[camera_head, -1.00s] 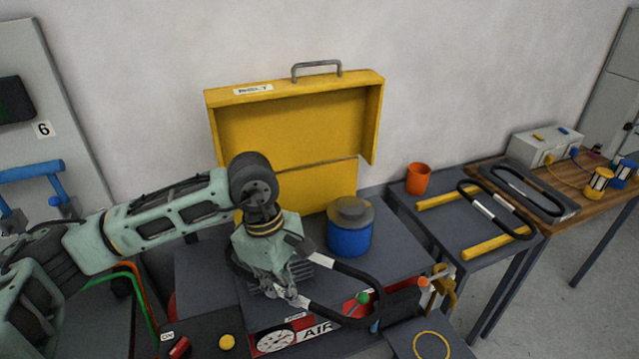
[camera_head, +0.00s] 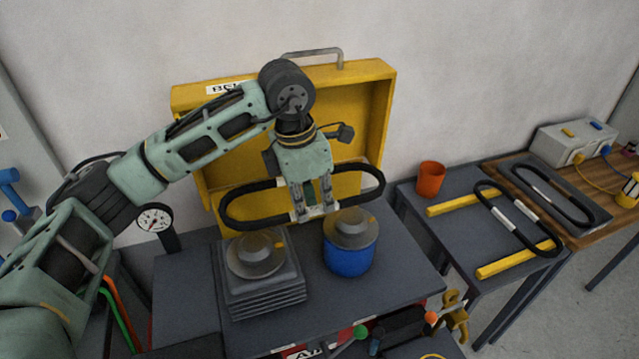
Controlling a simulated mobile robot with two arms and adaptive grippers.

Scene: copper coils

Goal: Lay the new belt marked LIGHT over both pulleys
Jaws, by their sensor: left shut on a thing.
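My left gripper (camera_head: 316,212) is shut on a black belt (camera_head: 247,206) with pale label patches. It holds the belt's near side level in the air, in front of the open yellow guard (camera_head: 380,110). Two pulleys stand below: a grey one (camera_head: 256,254) on a ribbed grey block at left, and a grey-topped one (camera_head: 352,228) on a blue motor (camera_head: 348,262) at right. The belt loop spans roughly both pulleys in the picture and appears above them, apart from them. I cannot read its marking. My right gripper is out of view.
At right, another black belt (camera_head: 496,207) lies across yellow bars on a grey table, with an orange cup (camera_head: 430,179) at its back. A further belt (camera_head: 560,198) lies on a dark tray. A gauge (camera_head: 154,218) stands at left near my arm.

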